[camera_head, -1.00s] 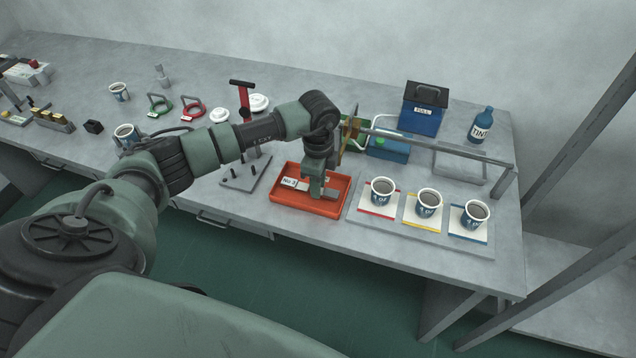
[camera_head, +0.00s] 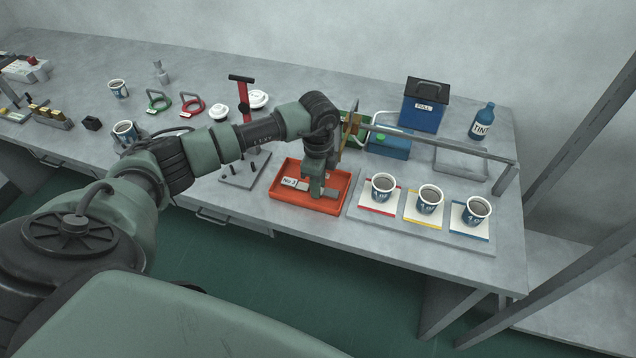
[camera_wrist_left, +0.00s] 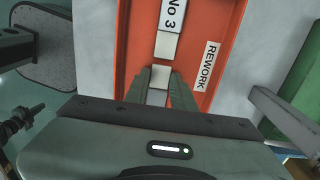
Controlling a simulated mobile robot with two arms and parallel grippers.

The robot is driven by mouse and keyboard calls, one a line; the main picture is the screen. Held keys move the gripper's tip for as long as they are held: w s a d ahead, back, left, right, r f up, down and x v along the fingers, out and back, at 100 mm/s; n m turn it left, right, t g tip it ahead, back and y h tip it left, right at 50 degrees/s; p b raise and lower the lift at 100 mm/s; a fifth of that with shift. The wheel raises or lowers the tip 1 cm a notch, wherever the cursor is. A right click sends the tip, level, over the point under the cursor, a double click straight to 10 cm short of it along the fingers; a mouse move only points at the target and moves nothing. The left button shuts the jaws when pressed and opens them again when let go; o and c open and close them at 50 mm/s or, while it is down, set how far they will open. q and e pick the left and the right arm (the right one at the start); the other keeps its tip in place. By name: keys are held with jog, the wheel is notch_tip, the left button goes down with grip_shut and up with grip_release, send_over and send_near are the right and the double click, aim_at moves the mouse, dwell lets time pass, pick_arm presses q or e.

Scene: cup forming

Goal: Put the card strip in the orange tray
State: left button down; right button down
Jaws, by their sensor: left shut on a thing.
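The orange tray (camera_head: 318,208) lies near the front edge of the bench; in the left wrist view its orange floor (camera_wrist_left: 135,40) carries a REWORK label (camera_wrist_left: 207,66). The card strip (camera_head: 290,183) is pale with a "No 3" label. It lies lengthwise within the tray's outline, and in the left wrist view it (camera_wrist_left: 166,45) runs in between my fingertips. My left gripper (camera_head: 316,192) is low over the tray, shut on the strip. I cannot tell whether the strip touches the tray floor. My right gripper is not in view.
Several coffee cups (camera_head: 382,188) stand on coloured cards right of the tray. A grey plate with pegs (camera_head: 240,176) is to its left. Behind are a metal rail (camera_head: 440,142), a blue box (camera_head: 424,112) and a TINT bottle (camera_head: 482,124). The bench front edge is close.

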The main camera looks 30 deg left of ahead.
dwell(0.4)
pick_arm(q)
jog(key=c, duration=0.6)
grip_release()
jog(key=shift+r, duration=0.1)
notch_tip(320, 180, up, 8)
jog(key=p, duration=0.6)
jog(key=shift+s, duration=0.1)
dwell(0.7)
